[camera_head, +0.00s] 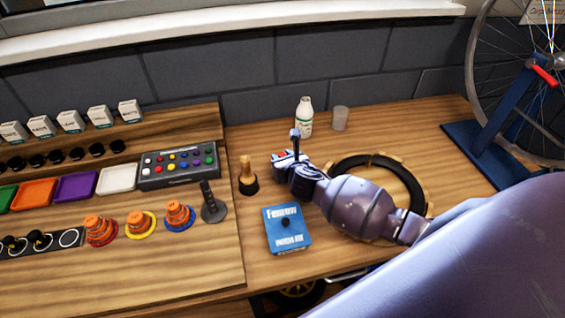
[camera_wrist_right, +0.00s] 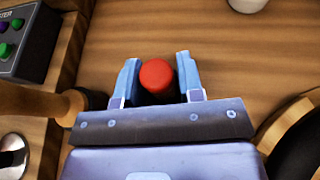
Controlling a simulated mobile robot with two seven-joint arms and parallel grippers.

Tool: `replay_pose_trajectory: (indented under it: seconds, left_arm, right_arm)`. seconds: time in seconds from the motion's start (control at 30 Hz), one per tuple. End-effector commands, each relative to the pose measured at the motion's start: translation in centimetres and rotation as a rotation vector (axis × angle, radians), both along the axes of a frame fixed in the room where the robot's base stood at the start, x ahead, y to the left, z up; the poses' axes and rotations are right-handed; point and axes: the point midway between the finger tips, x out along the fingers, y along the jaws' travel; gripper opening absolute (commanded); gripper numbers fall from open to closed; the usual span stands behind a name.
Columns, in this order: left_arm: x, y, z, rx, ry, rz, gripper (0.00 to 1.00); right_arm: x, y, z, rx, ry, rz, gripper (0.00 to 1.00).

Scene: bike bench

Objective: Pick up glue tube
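A round red cap (camera_wrist_right: 157,75), which I take to be the end of the glue tube, sits between the two fingers of my right gripper (camera_wrist_right: 159,82) in the wrist view. The fingers are close on both sides of it; I cannot tell whether they touch it. In the head view, my right gripper (camera_head: 288,158) is low over the bench, with a small red patch (camera_head: 280,154) at its fingers. The tube's body is mostly hidden. My left gripper is not in view.
A white bottle (camera_head: 304,118) and a grey cup (camera_head: 340,119) stand behind. A wooden-handled tool (camera_head: 247,177) stands left, a blue box (camera_head: 287,229) in front. A black ring (camera_head: 411,180) lies under my right arm. The button box (camera_head: 179,164) is farther left.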

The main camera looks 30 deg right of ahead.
Motion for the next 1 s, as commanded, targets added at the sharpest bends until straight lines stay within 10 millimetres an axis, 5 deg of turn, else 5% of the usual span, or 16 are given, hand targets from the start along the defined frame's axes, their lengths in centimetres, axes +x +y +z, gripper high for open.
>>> replay_pose_trajectory:
  seconds: [0.2,0.57,0.77,1.0]
  left_arm:
    - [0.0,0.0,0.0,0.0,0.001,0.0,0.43]
    - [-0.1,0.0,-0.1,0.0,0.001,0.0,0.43]
    - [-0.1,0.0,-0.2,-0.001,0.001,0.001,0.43]
    - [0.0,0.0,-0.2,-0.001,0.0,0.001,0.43]
  right_arm:
    - [0.0,0.0,0.0,0.0,0.0,0.0,0.05]
    - [0.1,-0.1,1.0,-0.001,-0.003,0.001,0.05]
    - [0.1,-0.1,4.5,-0.004,-0.006,0.002,0.05]
    - [0.1,0.0,10.9,-0.002,-0.005,0.003,0.05]
